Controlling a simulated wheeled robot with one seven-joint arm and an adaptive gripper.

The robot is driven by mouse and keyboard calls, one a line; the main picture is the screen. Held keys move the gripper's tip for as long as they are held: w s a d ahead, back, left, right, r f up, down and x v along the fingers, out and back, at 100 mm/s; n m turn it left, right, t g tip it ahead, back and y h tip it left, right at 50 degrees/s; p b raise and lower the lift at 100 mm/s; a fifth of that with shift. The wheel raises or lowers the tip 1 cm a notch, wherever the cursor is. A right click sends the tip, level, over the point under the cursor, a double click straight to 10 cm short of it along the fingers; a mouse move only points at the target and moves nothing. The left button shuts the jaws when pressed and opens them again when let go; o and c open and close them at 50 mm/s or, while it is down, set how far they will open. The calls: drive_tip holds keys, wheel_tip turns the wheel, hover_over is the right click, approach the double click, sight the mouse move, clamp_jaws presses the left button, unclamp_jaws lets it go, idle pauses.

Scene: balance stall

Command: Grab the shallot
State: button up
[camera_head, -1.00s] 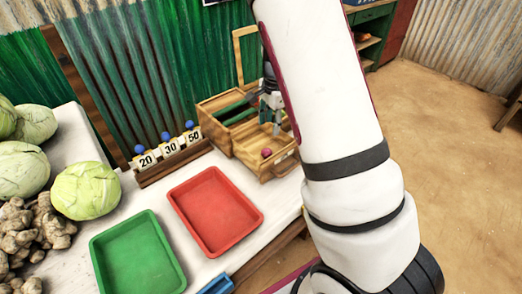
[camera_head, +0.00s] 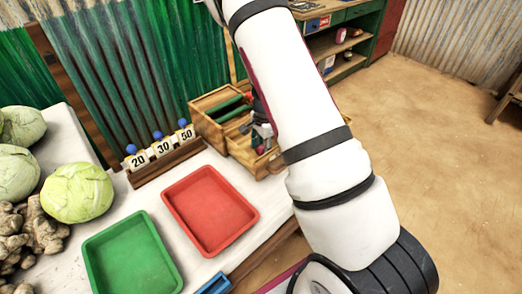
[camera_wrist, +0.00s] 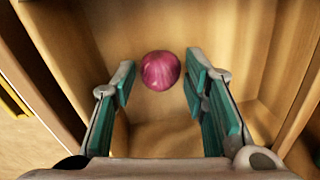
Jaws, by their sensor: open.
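The shallot (camera_wrist: 161,70) is a round, shiny purple-red bulb. In the wrist view it lies on the floor of a wooden drawer (camera_wrist: 140,25), just beyond and between my fingertips. My gripper (camera_wrist: 158,85) is open, with teal pads on either side and a gap between each finger and the shallot. In the head view my gripper (camera_head: 262,138) reaches down into the open drawer of the wooden box (camera_head: 212,103), and the shallot shows only as a small reddish patch by the fingers, mostly hidden.
A red tray (camera_head: 210,210) and a green tray (camera_head: 133,258) lie on the white table. A number rack (camera_head: 165,160) stands left of the box. Cabbages (camera_head: 77,192) and ginger roots sit at the far left.

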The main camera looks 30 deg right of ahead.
drive_tip(key=shift+f, duration=0.25)
drive_tip(key=c, duration=0.6)
drive_tip(key=shift+c, duration=0.2)
